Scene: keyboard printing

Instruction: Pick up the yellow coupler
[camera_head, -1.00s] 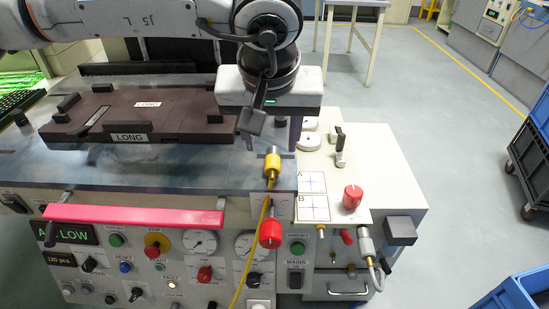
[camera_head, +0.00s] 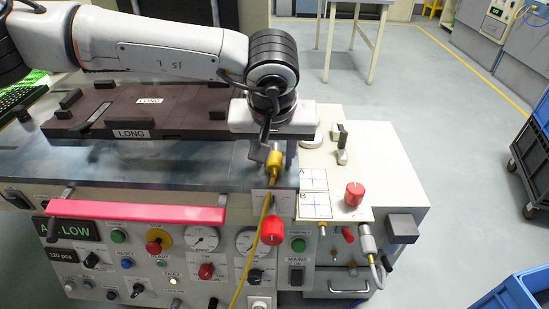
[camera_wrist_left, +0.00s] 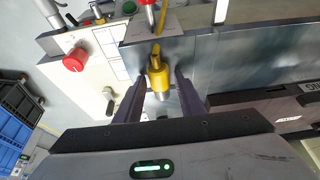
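The yellow coupler (camera_head: 275,166) sits at the front right of the metal bench top, with a yellow hose running down from it. My left gripper (camera_head: 272,158) is right over it and partly covers it. In the left wrist view the coupler (camera_wrist_left: 158,78) lies between the two dark fingers of the left gripper (camera_wrist_left: 157,90). Gaps show on both sides of it, so the fingers are open and not seen to touch it. My right gripper is not in view.
A brown fixture block (camera_head: 180,114) marked LONG lies to the left. A red knob (camera_head: 272,231) hangs on the front below the coupler. A plate marked A and B (camera_head: 314,193) and another red knob (camera_head: 354,194) are on the right. A pink bar (camera_head: 140,212) runs along the front edge.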

